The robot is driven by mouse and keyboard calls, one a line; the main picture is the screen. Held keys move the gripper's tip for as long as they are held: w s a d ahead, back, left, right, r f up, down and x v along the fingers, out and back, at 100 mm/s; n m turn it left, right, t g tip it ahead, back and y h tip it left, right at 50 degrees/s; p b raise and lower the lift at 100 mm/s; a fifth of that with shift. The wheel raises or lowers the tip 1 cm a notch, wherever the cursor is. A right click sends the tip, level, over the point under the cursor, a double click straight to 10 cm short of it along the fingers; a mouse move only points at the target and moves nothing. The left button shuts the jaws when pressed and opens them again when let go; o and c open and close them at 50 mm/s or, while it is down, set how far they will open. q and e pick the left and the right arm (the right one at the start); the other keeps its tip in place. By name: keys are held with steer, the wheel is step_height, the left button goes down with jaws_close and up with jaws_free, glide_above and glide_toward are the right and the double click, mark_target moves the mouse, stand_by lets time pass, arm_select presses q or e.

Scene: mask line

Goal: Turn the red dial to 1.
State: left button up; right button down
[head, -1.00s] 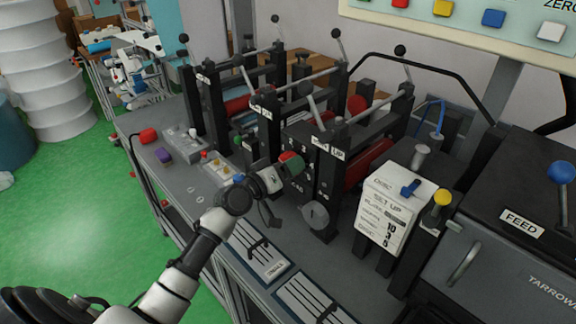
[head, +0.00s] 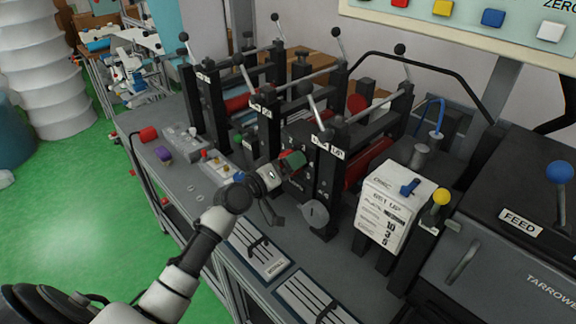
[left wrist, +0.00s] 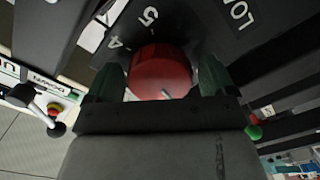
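The red dial (left wrist: 160,72) is in the middle of the left wrist view, on a dark panel with a white 4 and 5 beside it. A small pale mark shows on the dial's near edge. My left gripper (left wrist: 160,82) has its two green fingers on either side of the dial. A thin dark gap shows beside it, so the fingers look open around it. In the head view my left gripper (head: 289,163) is at the front of the middle machine, where its fingers partly hide the dial. My right gripper is not in view.
Black roller frames with levers (head: 335,150) stand close around the gripper. A white card box (head: 392,212) and a dark FEED machine (head: 500,225) are to the right. A small red knob (left wrist: 57,109) is at the left of the wrist view.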

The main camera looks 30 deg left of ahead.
arm_select(q)
steer(key=shift+o, duration=0.3)
steer(key=shift+s, duration=0.1)
steer(key=b+v, duration=0.3)
steer(key=v, duration=0.7)
steer(key=shift+s, duration=0.3)
steer(key=shift+a, duration=0.15)
